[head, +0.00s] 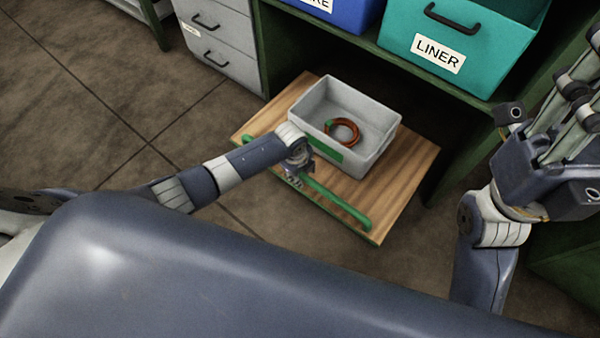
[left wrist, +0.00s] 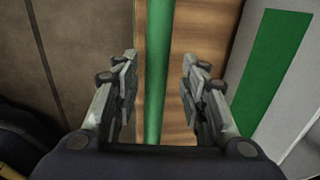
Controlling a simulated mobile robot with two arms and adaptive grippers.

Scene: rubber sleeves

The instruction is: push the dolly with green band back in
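The dolly (head: 407,172) is a low wooden board partly out from under the green shelf unit. A green handle bar (head: 335,201) runs along its front edge. A grey bin (head: 377,152) with a green band (head: 322,145) stands on it, with an orange-brown ring and a bit of green inside. My left gripper (head: 293,181) is at the handle bar. In the left wrist view the fingers (left wrist: 160,85) are apart, with the green bar (left wrist: 158,60) between them and a gap on each side. My right gripper (head: 575,95) is raised at the right, away from the dolly; its finger opening is unclear.
A teal bin (head: 461,45) labelled LINER and a blue bin (head: 340,12) sit on the shelf above the dolly. A grey drawer unit (head: 222,42) stands left of the shelf opening. The tiled floor (head: 120,110) at the left is clear.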

